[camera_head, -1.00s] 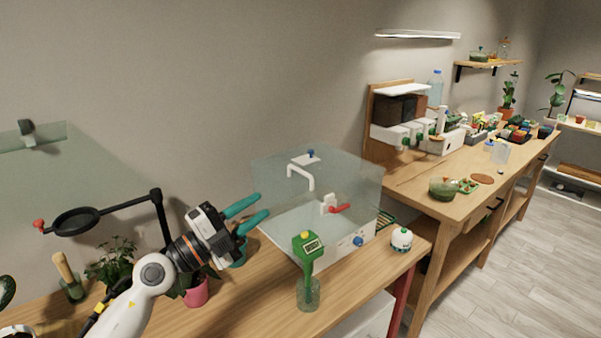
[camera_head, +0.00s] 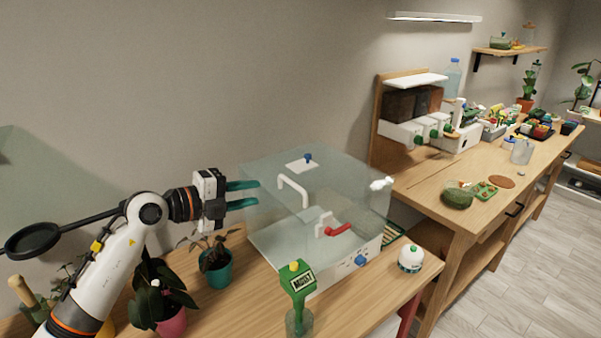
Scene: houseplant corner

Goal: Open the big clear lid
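The big clear lid (camera_head: 345,175) sits closed over a clear box with a white base (camera_head: 318,275) on the near table. A white bar handle (camera_head: 293,190) stands on the lid, and a white plate with a blue knob (camera_head: 308,158) is behind it. My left gripper (camera_head: 256,194) has two teal fingers, parted with nothing between them. They point right at the box's left side, apart from the handle in the picture; whether they touch the clear wall I cannot tell. My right gripper is not in view.
A green moisture meter (camera_head: 297,283) stands in front of the box and a white round pot (camera_head: 411,258) at its right. Potted plants in teal (camera_head: 217,275) and pink pots stand below my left arm. A small white thing (camera_head: 381,184), unclear, shows at the box's right.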

